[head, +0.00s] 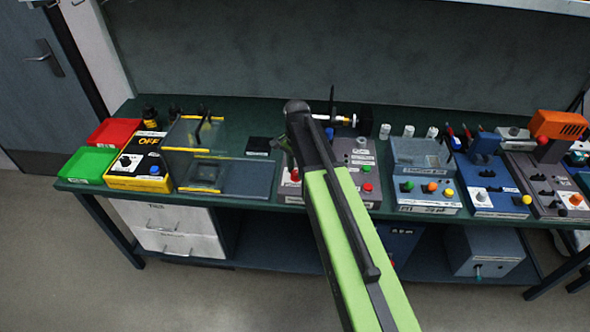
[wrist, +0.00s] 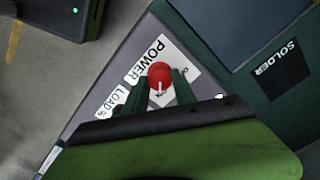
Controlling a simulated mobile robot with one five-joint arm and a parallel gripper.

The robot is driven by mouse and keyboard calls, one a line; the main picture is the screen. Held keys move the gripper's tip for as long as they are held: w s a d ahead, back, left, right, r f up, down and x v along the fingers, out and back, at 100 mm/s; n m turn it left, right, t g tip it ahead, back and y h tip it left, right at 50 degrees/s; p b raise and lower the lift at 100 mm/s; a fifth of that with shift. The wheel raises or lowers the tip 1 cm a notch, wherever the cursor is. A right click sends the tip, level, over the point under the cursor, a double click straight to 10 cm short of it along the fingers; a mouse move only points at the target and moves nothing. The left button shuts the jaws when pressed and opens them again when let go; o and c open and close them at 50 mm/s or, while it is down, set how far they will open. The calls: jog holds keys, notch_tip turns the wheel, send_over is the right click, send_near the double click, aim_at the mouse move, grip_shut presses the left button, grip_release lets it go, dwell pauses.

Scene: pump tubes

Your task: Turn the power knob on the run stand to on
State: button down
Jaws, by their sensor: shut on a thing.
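The power knob (wrist: 160,73) is a red round knob with a white pointer line, on the run stand's white POWER label (wrist: 148,60) in the wrist view. The pointer line points toward the bottom of that picture, between my fingers. My gripper (wrist: 159,84) has one dark green finger on each side of the knob and is shut on it. In the head view the knob (head: 295,174) shows red at the left front of the grey run stand (head: 360,157). My arm hides part of the stand, and my fingertips are hard to make out there.
A LOAD label (wrist: 113,104) lies beside the POWER label. A dark SOLDER pad (head: 258,145) and a blue-grey tray (head: 245,178) are left of the stand. A blue-grey box station (head: 425,152) stands to its right. The yellow OFF box (head: 140,162) is further left.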

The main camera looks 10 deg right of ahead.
aim_at(296, 172)
jog(key=shift+a, duration=0.1)
jog(key=c, duration=1)
grip_release()
notch_tip(296, 172, up, 18)
jog(key=p, duration=1.7)
jog(key=shift+f, duration=0.25)
